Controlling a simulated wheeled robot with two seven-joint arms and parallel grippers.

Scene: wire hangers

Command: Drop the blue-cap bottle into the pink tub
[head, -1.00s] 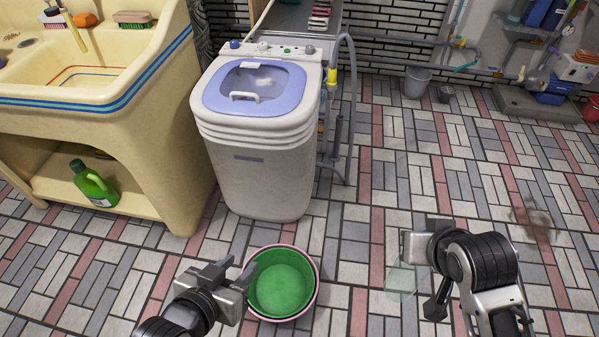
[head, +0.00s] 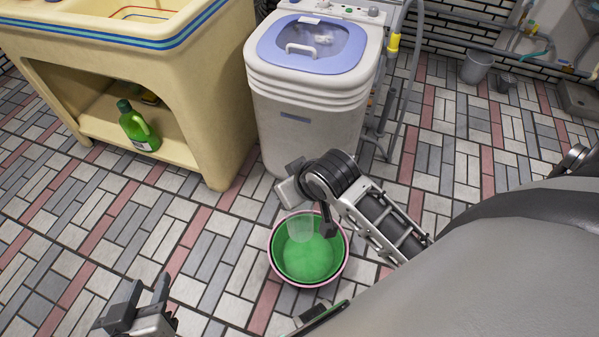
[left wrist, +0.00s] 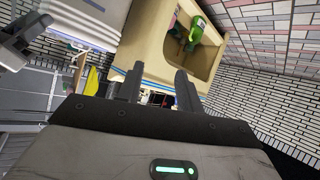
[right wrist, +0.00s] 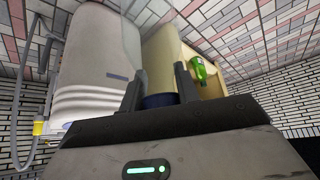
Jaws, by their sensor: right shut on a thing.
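My right gripper (head: 296,186) is shut on the blue-cap bottle (head: 300,228), a clear, see-through bottle hanging over the pink tub. Its blue cap (right wrist: 160,100) sits between the fingers in the right wrist view; my gripper hides it in the head view. The pink tub (head: 309,286) stands on the tiled floor in front of the washing machine. Its rim is pink and a green basin (head: 305,263) fills its inside. The bottle overlaps the basin's far part; its exact height is hard to tell. My left gripper (head: 150,288) is open and empty at the lower left.
A white washing machine (head: 310,125) with a blue lid stands just behind the tub. A cream sink unit (head: 205,105) stands at the left, with a green bottle (head: 137,127) on its lower shelf. Grey buckets (head: 476,67) stand at the back right. The floor left of the tub is clear.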

